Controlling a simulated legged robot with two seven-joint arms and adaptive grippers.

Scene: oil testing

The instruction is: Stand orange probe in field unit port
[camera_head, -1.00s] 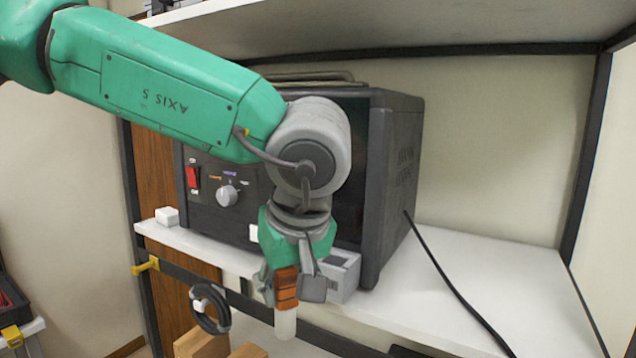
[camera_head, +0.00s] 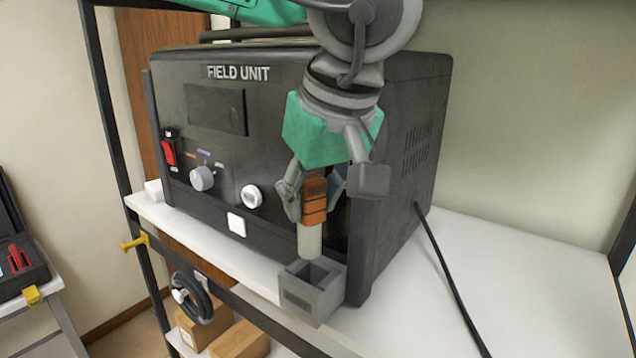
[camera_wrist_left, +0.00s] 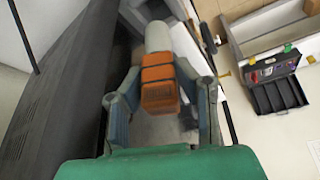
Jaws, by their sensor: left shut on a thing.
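The orange probe (camera_head: 314,200) has an orange ribbed grip and a pale cylindrical tip pointing down. My left gripper (camera_head: 325,190) is shut on its orange grip and holds it roughly upright. The probe also shows between the fingers in the left wrist view (camera_wrist_left: 158,80). The field unit (camera_head: 250,150) is a dark box on the shelf. Its port (camera_head: 318,295) is a grey square-mouthed block at the front right corner. The probe's tip is at the rear edge of the port's mouth in the picture; whether it is above or inside I cannot tell. My right gripper is not in view.
The white shelf (camera_head: 520,265) has free room right of the unit, crossed by a black cable (camera_head: 445,270). A coiled black cable (camera_head: 195,300) hangs at the shelf's front, above cardboard boxes (camera_head: 240,340). An open toolbox (camera_head: 18,255) stands at left.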

